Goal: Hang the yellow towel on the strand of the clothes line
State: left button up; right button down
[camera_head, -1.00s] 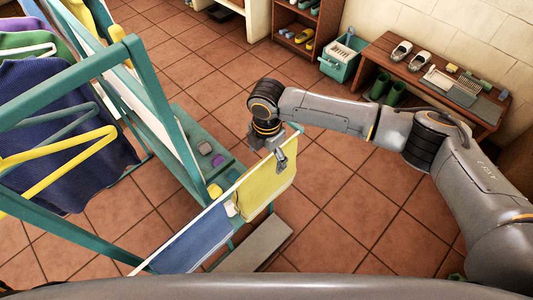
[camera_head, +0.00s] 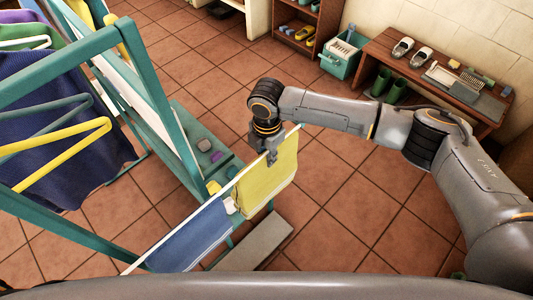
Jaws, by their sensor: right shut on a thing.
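The yellow towel (camera_head: 268,180) hangs at the right end of the pale strand (camera_head: 190,223) of the clothes line, beside a blue cloth (camera_head: 190,240). The strand slopes up to the right across the bottom middle of the view. My right gripper (camera_head: 271,170) is at the towel's upper part, shut on it. The fingertips partly cover the towel, and I cannot tell whether it is fully folded over the strand. A small pale clip-like piece (camera_head: 230,206) sits between the towel and the blue cloth. My left gripper is not in view.
A teal rack (camera_head: 165,130) with clothes and a yellow hanger (camera_head: 60,150) fills the left. A wooden bench (camera_head: 440,80) with shoes, green boots (camera_head: 388,88) and a teal crate (camera_head: 342,58) stand at the back right.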

notch_tip(320, 180, up, 29)
jog(key=p, duration=1)
jog(key=shift+p, duration=0.3)
dwell(0.4)
jog(key=s+d+r, duration=0.1)
jog(key=s+d, duration=1.1)
jog(key=shift+f, duration=0.1)
